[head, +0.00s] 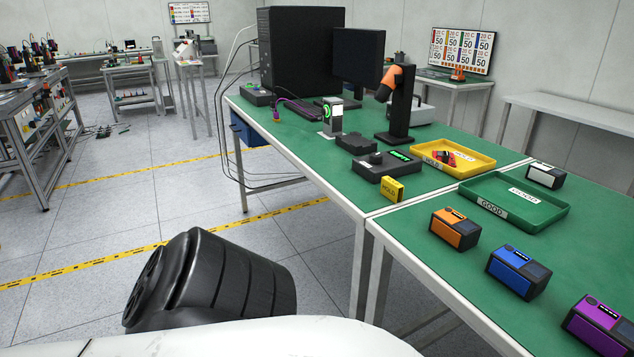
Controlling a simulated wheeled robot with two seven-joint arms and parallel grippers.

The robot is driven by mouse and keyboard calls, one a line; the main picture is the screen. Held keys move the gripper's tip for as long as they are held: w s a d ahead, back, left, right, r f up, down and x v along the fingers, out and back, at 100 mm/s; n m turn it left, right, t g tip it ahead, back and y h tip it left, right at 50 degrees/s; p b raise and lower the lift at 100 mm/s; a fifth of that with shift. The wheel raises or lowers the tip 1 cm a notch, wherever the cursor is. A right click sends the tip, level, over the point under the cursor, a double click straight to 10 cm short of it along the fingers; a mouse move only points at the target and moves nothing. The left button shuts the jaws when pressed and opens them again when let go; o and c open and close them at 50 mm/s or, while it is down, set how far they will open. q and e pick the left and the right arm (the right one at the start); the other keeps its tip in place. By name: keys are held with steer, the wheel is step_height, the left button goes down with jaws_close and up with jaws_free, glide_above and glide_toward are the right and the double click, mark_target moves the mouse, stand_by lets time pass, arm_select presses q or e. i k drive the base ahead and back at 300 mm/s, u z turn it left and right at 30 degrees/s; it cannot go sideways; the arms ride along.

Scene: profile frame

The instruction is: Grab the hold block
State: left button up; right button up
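A small yellow block (391,189) with dark lettering that seems to read HOLD stands upright on the green table, near its front edge. It is in front of a dark flat device and close to the seam between two table tops. Nothing touches it from above. Neither of my grippers is in view. Only a black ribbed part and a white curved part of my body show at the bottom left.
A yellow tray (467,158) holding a red item and a green tray (531,201) marked GOOD lie behind and right. Orange (455,229), blue (519,271), purple (600,325) and white (545,175) boxed devices stand nearby. A black stand (399,110) rises behind the block.

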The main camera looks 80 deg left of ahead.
mark_target(394, 190)
steer(key=u, duration=2.2)
